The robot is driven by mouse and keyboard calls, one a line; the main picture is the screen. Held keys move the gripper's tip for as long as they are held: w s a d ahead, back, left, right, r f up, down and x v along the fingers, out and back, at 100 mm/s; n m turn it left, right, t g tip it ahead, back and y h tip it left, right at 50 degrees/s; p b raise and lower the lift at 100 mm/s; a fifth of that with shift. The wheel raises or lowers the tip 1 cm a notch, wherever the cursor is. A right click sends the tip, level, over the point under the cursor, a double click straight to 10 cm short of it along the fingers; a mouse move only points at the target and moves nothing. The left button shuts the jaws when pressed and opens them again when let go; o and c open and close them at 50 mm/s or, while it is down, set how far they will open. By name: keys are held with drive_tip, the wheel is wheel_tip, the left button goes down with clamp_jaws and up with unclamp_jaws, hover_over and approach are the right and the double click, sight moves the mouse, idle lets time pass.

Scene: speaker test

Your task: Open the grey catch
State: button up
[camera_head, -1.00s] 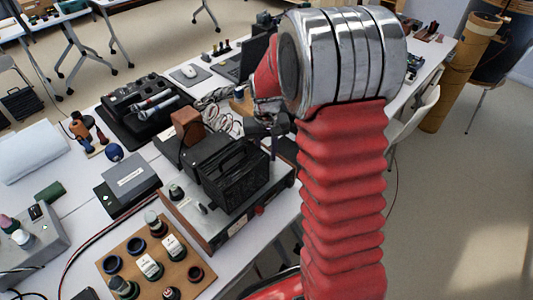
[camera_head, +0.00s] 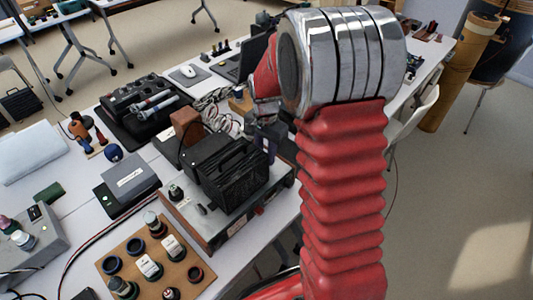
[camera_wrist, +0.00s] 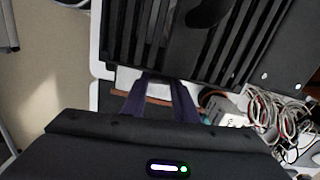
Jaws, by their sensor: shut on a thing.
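A black speaker box (camera_head: 238,180) with a slatted front and a handle sits on a low bench unit. In the wrist view its slatted face (camera_wrist: 170,45) fills the upper part. My gripper (camera_head: 268,152) is at the box's far right side in the head view, partly hidden by my arm. In the wrist view my gripper's dark fingers (camera_wrist: 159,82) reach the box's near edge and are closed on a small light-grey piece (camera_wrist: 158,78) there, which appears to be the grey catch. The fingers hide much of it; its exact position is unclear.
Tangled white cables (camera_wrist: 285,115) lie close to the right of my gripper. A brown block (camera_head: 186,123) stands behind the box. A wooden board (camera_head: 155,258) with several jars and rings lies in front. A grey box (camera_head: 130,180) stands to the left.

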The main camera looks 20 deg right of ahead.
drive_tip(key=shift+w+a+m, duration=0.1)
drive_tip(key=shift+m, duration=0.2)
drive_tip(key=o, duration=0.8)
drive_tip(key=shift+r, duration=0.1)
wheel_tip(320, 180, up, 14)
drive_tip(key=shift+f, duration=0.2)
idle(0.7)
